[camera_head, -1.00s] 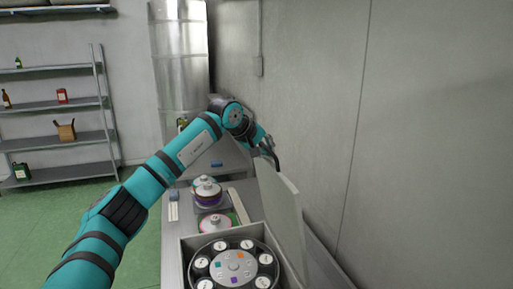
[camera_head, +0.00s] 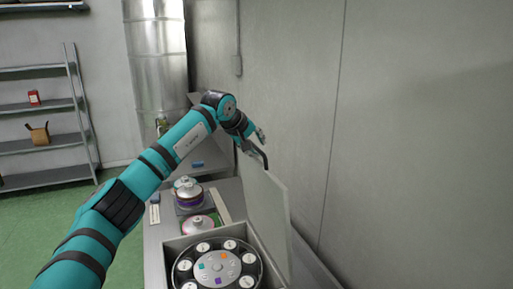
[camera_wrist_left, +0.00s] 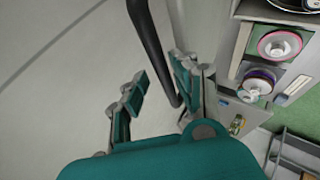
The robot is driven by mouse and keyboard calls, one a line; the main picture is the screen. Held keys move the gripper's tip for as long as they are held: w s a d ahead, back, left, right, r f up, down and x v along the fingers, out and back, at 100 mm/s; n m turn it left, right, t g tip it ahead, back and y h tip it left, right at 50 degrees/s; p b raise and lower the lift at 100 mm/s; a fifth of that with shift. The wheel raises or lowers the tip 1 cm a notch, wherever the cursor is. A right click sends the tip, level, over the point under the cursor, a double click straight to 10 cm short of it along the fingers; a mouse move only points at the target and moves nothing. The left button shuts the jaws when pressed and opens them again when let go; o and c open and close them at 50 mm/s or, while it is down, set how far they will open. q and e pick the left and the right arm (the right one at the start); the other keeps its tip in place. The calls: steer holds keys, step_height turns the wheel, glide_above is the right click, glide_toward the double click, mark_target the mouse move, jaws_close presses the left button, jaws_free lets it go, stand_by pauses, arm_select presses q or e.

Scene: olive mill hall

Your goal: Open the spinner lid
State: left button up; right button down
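The spinner (camera_head: 172,250) is a grey box at the bottom of the head view, with a round rotor (camera_head: 215,268) of several white-capped pots inside. Its lid (camera_head: 265,205) is a pale flat panel standing steeply upright along the spinner's right side, so the rotor is uncovered. A dark curved handle (camera_head: 260,156) is at the lid's top edge. My left gripper (camera_head: 256,142) is at this handle, its fingers spread. In the left wrist view, the dark handle bar (camera_wrist_left: 158,50) passes between the open fingers (camera_wrist_left: 159,72), closer to the right-hand one. My right gripper is not in view.
Behind the spinner, stacked discs with metal tops (camera_head: 188,192) and another disc piece (camera_head: 199,225) stand on the bench. A grey wall (camera_head: 400,150) rises close on the right. A metal shelf (camera_head: 45,125) stands at the far left, with green floor before it.

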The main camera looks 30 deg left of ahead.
arm_select(q)
steer(key=shift+d+f, duration=0.1)
steer(key=shift+f, duration=0.2)
